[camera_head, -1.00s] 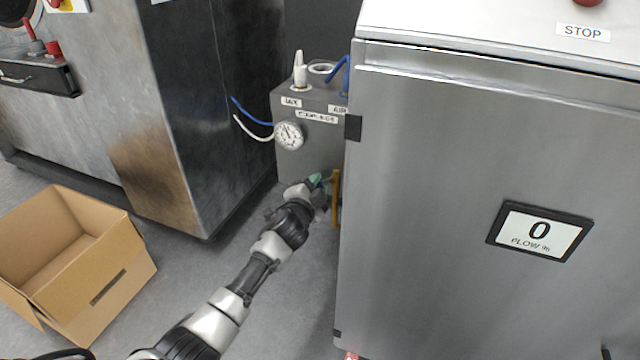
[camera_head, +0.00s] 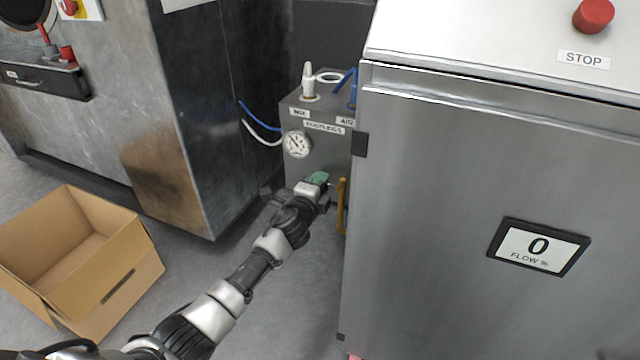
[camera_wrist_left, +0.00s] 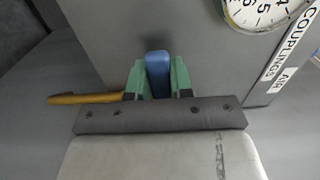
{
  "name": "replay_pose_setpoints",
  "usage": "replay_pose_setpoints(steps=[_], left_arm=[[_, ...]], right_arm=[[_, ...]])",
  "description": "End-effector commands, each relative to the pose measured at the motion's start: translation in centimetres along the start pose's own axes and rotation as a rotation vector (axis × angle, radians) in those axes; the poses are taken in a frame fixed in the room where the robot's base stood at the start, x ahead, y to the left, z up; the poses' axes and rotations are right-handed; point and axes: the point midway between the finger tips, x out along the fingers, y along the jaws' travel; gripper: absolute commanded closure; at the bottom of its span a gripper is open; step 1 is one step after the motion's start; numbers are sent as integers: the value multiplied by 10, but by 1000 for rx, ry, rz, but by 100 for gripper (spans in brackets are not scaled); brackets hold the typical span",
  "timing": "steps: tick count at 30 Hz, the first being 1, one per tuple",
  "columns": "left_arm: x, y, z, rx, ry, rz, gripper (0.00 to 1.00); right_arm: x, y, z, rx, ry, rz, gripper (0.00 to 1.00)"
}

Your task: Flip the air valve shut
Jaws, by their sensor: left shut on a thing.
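My left gripper (camera_head: 318,180) reaches to the lower front of a grey coupling box (camera_head: 322,152) in the head view. In the left wrist view its two green fingers (camera_wrist_left: 157,78) are shut on a blue lever (camera_wrist_left: 157,68), one on each side. A yellow handle (camera_head: 342,205) hangs down just right of the gripper, and in the left wrist view the yellow handle (camera_wrist_left: 85,98) sticks out left of the fingers. The frames do not show which of the two is the air valve. The valve body is hidden. My right gripper is not in view.
A steel cabinet (camera_head: 440,190) with a flow display reading 0 (camera_head: 538,248) stands close on the right. A dark-sided machine (camera_head: 215,110) stands on the left. A pressure gauge (camera_head: 297,144) sits above the gripper. An open cardboard box (camera_head: 110,290) lies on the floor.

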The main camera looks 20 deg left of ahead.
Motion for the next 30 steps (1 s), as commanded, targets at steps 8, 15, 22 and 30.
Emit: replay_pose_setpoints(steps=[8, 15, 22, 30], left_arm=[[0, 1, 0, 15, 0, 2, 100], [0, 1, 0, 14, 0, 2, 65], [0, 0, 0, 11, 0, 1, 53], [-12, 0, 0, 10, 0, 2, 53]], right_arm=[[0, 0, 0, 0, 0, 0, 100], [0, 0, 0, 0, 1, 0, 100], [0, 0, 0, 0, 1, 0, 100], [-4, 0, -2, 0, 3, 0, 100]])
